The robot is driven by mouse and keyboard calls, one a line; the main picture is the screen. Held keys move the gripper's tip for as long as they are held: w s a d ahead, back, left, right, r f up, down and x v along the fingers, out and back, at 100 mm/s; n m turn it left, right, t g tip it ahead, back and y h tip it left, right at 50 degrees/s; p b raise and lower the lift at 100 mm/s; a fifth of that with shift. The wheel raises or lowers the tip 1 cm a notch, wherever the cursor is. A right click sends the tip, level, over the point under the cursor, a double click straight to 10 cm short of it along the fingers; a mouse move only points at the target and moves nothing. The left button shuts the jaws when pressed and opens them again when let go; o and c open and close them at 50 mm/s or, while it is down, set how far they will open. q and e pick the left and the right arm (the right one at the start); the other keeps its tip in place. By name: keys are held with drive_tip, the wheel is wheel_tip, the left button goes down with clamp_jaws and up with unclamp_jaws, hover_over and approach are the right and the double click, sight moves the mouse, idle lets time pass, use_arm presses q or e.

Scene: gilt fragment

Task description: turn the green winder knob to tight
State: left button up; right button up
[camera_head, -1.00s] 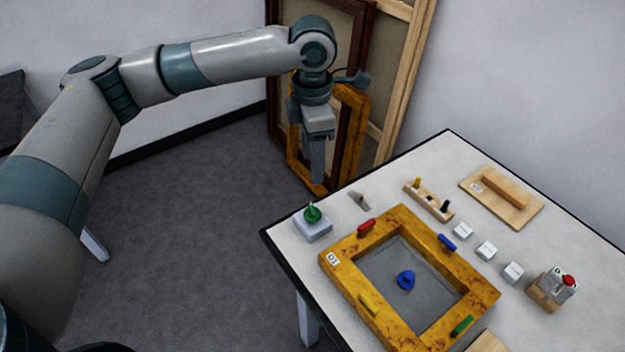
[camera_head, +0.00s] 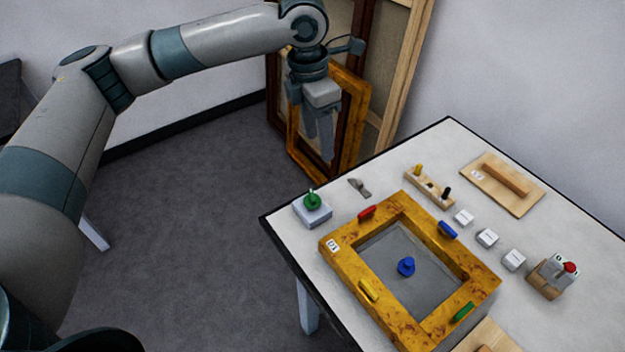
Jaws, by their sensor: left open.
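The green winder knob (camera_head: 313,201) stands on a small light-grey square base (camera_head: 314,215) near the left corner of the table. A pale pointer mark shows on top of the knob, but its setting is too small to read. My left gripper (camera_head: 322,150) hangs fingers down in the air above and behind the knob, clear of it. Its fingers are apart and nothing is between them. My right gripper is out of view.
A gilt frame (camera_head: 345,255) with coloured clips and a blue knob (camera_head: 406,266) inside lies right of the winder. A small grey tool (camera_head: 359,188) lies just behind. White blocks, a wooden rack (camera_head: 429,188) and a red-button box (camera_head: 553,277) stand further right. Large frames lean on the wall.

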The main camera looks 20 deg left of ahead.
use_arm(q)
drive_tip(key=w+a+f+n+t+h+b, duration=0.1)
drive_tip(key=w+a+f+n+t+h, duration=0.3)
drive_tip(key=f+n, duration=0.55)
drive_tip(key=w+a+f+n+t+h+b, duration=0.15)
drive_tip(key=w+a+f+n+t, duration=0.35)
drive_tip(key=n, duration=0.8)
drive_tip(key=s+a+f+n+h+b, duration=0.1)
drive_tip(key=s+a+n+h, duration=0.2)
drive_tip(key=s, duration=0.6)
drive_tip(key=s+a+f+n+h, duration=0.2)
drive_tip(key=s+a+n+h, duration=0.1)
drive_tip(key=s+n+h, duration=0.3)
drive_tip(key=s+n, duration=0.2)
drive_tip(key=s, duration=0.2)
drive_tip(key=shift+s+a+b, duration=0.3)
drive_tip(key=shift+a+b, duration=0.05)
drive_tip(key=shift+a, duration=0.05)
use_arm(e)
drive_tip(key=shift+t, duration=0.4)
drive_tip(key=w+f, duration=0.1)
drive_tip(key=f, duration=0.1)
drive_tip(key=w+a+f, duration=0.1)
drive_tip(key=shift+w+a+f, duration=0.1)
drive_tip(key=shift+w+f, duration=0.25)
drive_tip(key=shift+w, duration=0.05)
use_arm(q)
drive_tip(key=shift+d, duration=0.1)
